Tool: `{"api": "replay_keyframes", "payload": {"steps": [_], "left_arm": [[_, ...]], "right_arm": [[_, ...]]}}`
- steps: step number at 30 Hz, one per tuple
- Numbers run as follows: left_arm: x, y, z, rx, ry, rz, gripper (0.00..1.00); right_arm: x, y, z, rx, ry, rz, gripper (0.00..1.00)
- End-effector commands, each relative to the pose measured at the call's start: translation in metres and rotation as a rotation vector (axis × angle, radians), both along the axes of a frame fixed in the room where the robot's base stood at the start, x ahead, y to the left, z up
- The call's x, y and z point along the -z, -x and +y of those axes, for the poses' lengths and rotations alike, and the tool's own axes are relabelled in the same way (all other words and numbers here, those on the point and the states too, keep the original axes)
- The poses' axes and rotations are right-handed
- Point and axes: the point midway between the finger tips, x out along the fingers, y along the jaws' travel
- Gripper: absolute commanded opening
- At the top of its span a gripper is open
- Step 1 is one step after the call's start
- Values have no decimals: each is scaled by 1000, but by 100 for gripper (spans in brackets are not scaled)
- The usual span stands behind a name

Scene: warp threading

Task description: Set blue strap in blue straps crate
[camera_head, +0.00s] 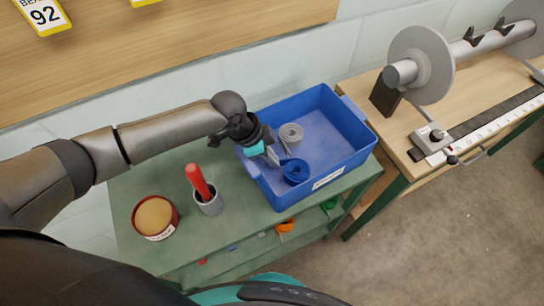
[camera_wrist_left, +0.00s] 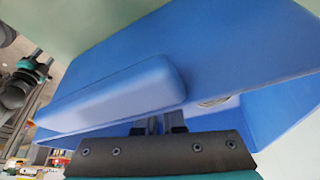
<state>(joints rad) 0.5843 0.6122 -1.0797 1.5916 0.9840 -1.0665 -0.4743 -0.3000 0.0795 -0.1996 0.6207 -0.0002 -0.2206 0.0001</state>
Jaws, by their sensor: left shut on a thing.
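The blue straps crate (camera_head: 345,150) is an open blue bin with a white label, standing on the green table. My left gripper (camera_head: 275,159) reaches over its left rim. It is shut on the blue strap (camera_head: 295,172), a dark blue roll just beyond the fingertips, inside the crate's walls. I cannot tell whether the roll touches the crate floor. A grey strap roll (camera_head: 291,134) lies behind it in the crate. In the left wrist view the crate's light blue handle (camera_wrist_left: 120,97) fills the front; the fingers (camera_wrist_left: 160,124) are partly hidden and the blue strap cannot be made out.
A grey cup (camera_head: 209,204) with a red-handled tool (camera_head: 197,181) and a round red-rimmed tub (camera_head: 155,217) stand left of the crate on the green table (camera_head: 135,185). A wooden bench with a metal spool roller (camera_head: 420,60) stands at the right. Small coloured items show below the tabletop.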

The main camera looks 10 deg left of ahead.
Motion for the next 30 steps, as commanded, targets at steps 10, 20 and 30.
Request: {"api": "replay_keyframes", "payload": {"steps": [10,20,30], "left_arm": [[2,0,0,-1,0,-1,27],[1,0,0,-1,0,-1,37],[-45,4,18,-2,-1,-3,37]], "right_arm": [[1,0,0,0,0,0,50],[1,0,0,0,0,0,50],[-14,0,0,0,0,0,50]]}}
